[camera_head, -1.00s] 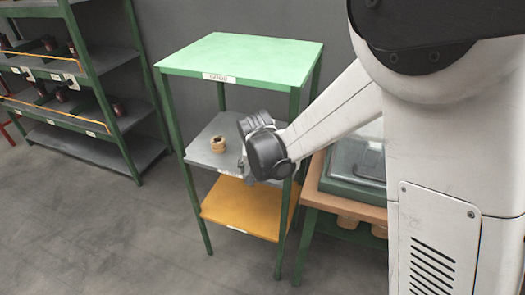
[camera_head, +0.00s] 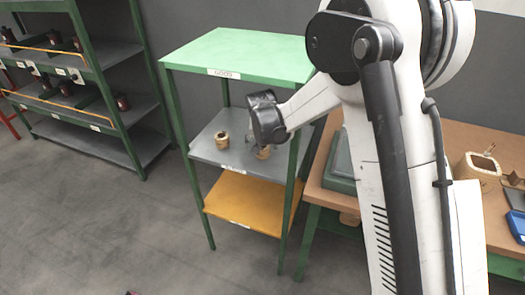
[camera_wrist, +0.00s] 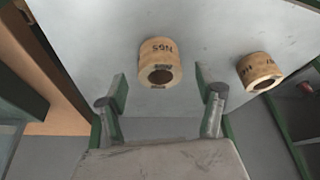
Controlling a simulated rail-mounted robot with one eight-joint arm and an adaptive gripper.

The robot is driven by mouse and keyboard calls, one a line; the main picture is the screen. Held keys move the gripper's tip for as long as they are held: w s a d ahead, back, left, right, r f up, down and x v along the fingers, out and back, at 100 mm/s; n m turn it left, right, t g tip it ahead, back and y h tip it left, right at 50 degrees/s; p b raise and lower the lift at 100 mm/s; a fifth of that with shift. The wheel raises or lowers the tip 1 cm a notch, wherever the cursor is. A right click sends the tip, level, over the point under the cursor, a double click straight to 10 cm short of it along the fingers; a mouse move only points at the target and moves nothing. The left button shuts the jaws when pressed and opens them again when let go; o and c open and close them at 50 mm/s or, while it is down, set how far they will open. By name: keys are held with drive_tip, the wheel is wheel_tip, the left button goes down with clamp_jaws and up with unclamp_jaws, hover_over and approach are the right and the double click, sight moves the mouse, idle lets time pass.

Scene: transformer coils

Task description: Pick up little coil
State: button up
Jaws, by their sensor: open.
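Two tan coils stand on the grey middle shelf (camera_head: 205,150). The left coil (camera_head: 222,139) is clear of my arm; the right coil (camera_head: 263,152) is partly hidden by my wrist. In the wrist view, one coil (camera_wrist: 160,65), with printed marks, lies just ahead of and between my open fingers, and the other coil (camera_wrist: 259,72) lies to the right, outside them.
The green top shelf (camera_head: 240,58) sits above the coils, and a yellow shelf (camera_head: 240,197) below. Green posts frame the stand. A brown worktable (camera_head: 468,140) with another coil (camera_head: 478,166) stands at right. A rack (camera_head: 95,75) stands at left.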

drive_tip(key=shift+x, duration=1.6)
drive_tip(key=c, duration=1.3)
drive_tip(key=shift+r, duration=0.15)
